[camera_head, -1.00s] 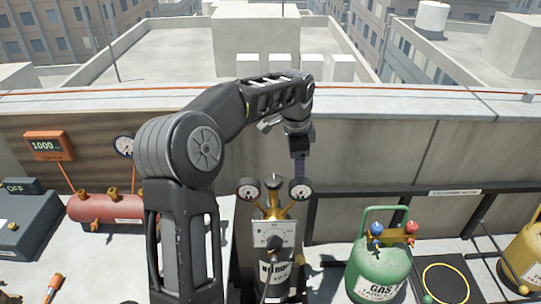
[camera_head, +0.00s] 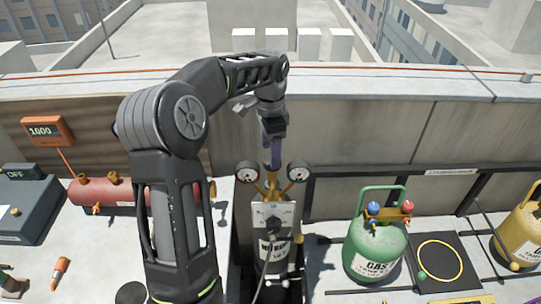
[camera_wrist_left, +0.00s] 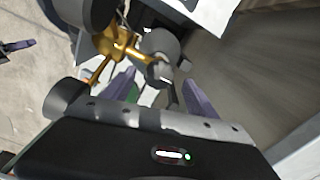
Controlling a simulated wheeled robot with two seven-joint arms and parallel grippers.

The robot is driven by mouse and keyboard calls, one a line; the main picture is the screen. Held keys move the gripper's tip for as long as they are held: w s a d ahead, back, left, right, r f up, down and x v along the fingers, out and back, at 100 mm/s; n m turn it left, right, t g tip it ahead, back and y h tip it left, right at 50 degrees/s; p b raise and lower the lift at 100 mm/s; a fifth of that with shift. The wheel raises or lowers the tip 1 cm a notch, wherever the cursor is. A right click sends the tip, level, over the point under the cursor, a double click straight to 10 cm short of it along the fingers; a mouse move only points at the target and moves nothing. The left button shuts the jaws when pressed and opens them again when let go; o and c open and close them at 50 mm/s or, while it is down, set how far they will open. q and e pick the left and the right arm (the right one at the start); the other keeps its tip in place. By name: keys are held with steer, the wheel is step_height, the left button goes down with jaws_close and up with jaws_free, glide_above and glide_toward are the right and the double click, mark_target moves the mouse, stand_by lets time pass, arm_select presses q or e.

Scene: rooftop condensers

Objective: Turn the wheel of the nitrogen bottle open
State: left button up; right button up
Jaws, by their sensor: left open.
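The nitrogen bottle (camera_head: 274,255) stands upright against the parapet, with a grey panel and a white label on its front. Two round gauges (camera_head: 247,171) flank its brass fitting (camera_head: 271,196). My left gripper (camera_head: 272,160) is open, pointing down at the bottle's top between the gauges. In the head view it covers the wheel. In the left wrist view, a round grey part that looks like the wheel (camera_wrist_left: 160,43) lies just beyond the two purple fingers (camera_wrist_left: 157,92), near the brass fitting. I cannot tell whether the fingers touch it. My right gripper is not in view.
A green gas bottle (camera_head: 375,248) stands to the right, beside a dark mat (camera_head: 462,246). A red tank (camera_head: 105,192) and a grey box (camera_head: 24,212) are at left. The parapet (camera_head: 390,135) rises close behind the bottle. An orange-handled tool (camera_head: 60,270) lies on the floor.

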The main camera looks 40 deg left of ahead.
arm_select(q)
steer(key=shift+f, duration=1.55)
steer(key=shift+c, duration=0.5)
steer(key=c, duration=1.3)
steer(key=shift+o, duration=0.2)
